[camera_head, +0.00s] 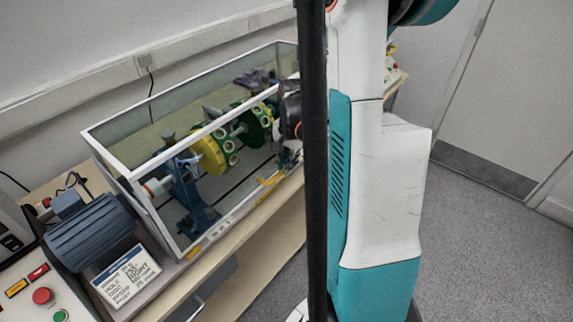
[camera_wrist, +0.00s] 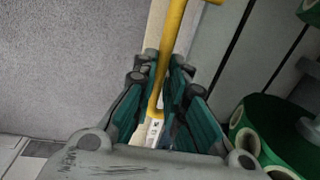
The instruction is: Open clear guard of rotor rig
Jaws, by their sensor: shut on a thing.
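The clear guard (camera_head: 215,126) is a see-through box with a white frame over the rotor rig in the head view. It appears to sit down on the bench. A yellow handle (camera_head: 270,181) is at the lower front of the guard; it also shows in the wrist view (camera_wrist: 174,45). My gripper (camera_wrist: 164,72) is shut on this yellow handle, with a finger on each side of it. In the head view the gripper's fingers are hard to make out beside my dark column. Inside the guard are a yellow disc (camera_head: 211,155) and a green disc (camera_head: 254,126) on a shaft.
A blue motor (camera_head: 92,232) stands left of the guard. A label card (camera_head: 125,275) and a panel with a red button (camera_head: 42,296) are at the lower left. The wall is close behind the bench. Open grey floor (camera_head: 490,240) lies at the right.

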